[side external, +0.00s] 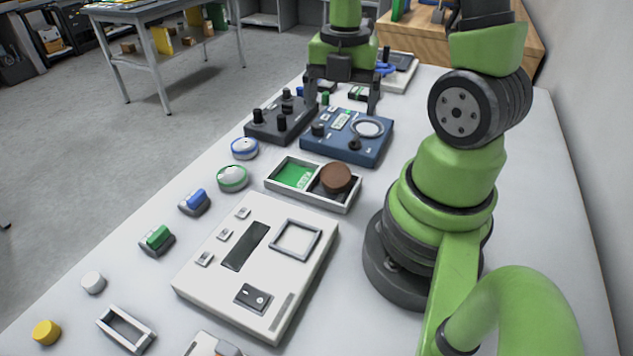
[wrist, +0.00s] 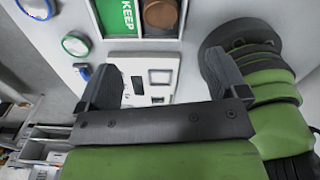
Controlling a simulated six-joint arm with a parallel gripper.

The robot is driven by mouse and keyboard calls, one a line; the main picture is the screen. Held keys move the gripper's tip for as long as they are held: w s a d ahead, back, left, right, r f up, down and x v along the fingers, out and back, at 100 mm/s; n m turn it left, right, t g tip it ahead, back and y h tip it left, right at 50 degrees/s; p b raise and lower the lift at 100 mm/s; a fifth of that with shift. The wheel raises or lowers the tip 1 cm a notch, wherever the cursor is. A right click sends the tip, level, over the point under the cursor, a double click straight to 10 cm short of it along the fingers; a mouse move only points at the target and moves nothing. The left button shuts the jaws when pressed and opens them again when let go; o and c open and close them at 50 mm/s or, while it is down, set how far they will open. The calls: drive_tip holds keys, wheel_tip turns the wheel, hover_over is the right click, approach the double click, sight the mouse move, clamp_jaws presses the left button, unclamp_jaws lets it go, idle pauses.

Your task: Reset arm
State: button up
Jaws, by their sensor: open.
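My gripper (side external: 342,96) is open and empty, with its fingers spread, above the far part of the white table. It hangs over the blue panel (side external: 345,150) and near the dark panel with black knobs (side external: 282,120). In the wrist view my gripper (wrist: 165,80) shows both fingers wide apart with nothing between them. A two-part tray (side external: 270,187) holds a green section marked KEEP and a brown round piece (side external: 336,177). The wrist view also shows the brown piece (wrist: 160,14) and the green KEEP section (wrist: 117,16).
A large white panel (side external: 190,276) with a square frame lies in the middle. Blue-ringed (side external: 245,148) and green-ringed (side external: 232,178) discs, blue (side external: 195,202) and green (side external: 156,240) blocks, and white (side external: 93,282) and yellow (side external: 46,332) pieces line the left. A wooden box stands far back.

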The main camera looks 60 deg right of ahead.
drive_tip(key=shift+r, duration=0.65)
drive_tip(key=s+a+r+m+t+y, duration=0.1)
drive_tip(key=a+r+m, duration=0.5)
drive_tip(key=m, duration=0.6)
drive_tip(key=s+a+r+m+t+y, duration=0.1)
drive_tip(key=s+a+r+m+t, duration=0.2)
drive_tip(key=m, duration=0.9)
drive_tip(key=a+r+t, duration=0.3)
drive_tip(key=a+r, duration=0.1)
drive_tip(key=shift+a+r, duration=0.25)
drive_tip(key=shift+a, duration=0.05)
